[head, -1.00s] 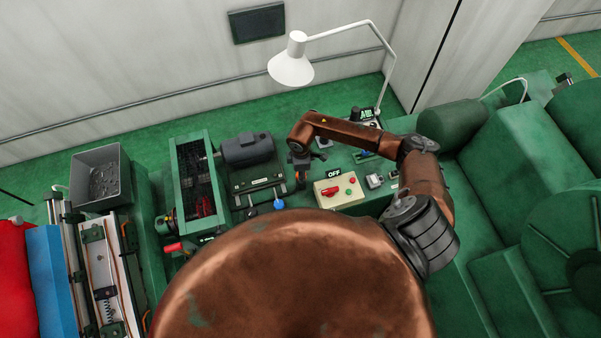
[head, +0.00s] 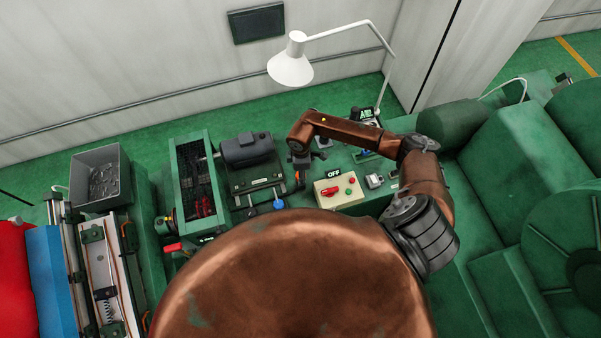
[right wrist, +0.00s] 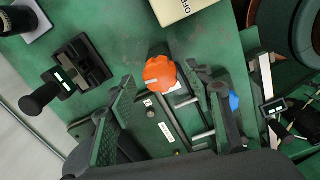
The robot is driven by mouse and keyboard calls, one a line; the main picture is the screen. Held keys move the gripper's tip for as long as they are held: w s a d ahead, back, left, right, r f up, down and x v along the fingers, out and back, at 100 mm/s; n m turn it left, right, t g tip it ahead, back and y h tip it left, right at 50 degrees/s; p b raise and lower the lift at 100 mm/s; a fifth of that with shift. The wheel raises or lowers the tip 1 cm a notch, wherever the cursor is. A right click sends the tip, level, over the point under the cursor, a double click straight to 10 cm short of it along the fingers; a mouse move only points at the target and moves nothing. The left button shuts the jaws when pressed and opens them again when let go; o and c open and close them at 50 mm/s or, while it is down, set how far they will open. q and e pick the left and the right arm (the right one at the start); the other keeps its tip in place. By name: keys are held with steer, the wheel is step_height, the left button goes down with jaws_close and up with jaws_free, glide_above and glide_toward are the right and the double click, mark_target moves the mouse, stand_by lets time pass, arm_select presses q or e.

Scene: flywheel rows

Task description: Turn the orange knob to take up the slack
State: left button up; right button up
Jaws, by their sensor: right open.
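The orange knob (right wrist: 160,73) shows in the right wrist view, lobed, with a small pale mark on it, at the end of a rail assembly on the green bench. My right gripper (right wrist: 159,92) is open, with one finger to the left of the knob and one to the right; the knob appears between and just beyond the fingertips. I cannot tell whether either finger touches it. My left gripper is not in view.
A control box (head: 339,189) with a red switch and the sign OFF stands right of the gripper. The motor (head: 247,149) is on the left. A black lever (right wrist: 45,95) and a blue knob (right wrist: 234,101) are near the fingers. A lamp (head: 290,68) stands behind.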

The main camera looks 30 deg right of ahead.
step_height(320, 180, up, 12)
steer(key=shift+f, duration=0.25)
steer(key=shift+a, duration=0.1)
stand_by(0.5)
